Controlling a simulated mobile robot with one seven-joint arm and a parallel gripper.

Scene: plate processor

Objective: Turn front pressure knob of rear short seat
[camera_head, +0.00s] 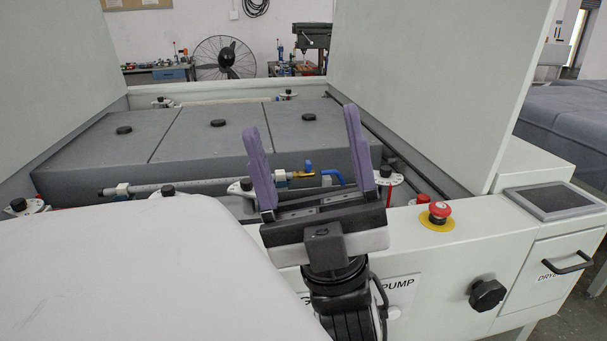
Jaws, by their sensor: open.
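My gripper (302,122) is in the middle of the head view, its two purple fingers spread wide, pointing up and away, with nothing between them. Small black knobs on white dial plates line the front of the machine bed: one at far left (18,204), one left of centre (168,190), one just left of my left finger (246,185), and one by my right finger (385,171). Two more dial knobs stand at the back, a back left knob (158,102) and a back right knob (288,95). I cannot tell which knob belongs to the rear short seat.
Grey blocks (160,160) with black discs on top fill the bed. Tall pale panels rise on both sides. A red emergency button (439,210), a screen (552,201) and a black star knob (487,294) are at right. A rounded white surface (130,270) covers the lower left.

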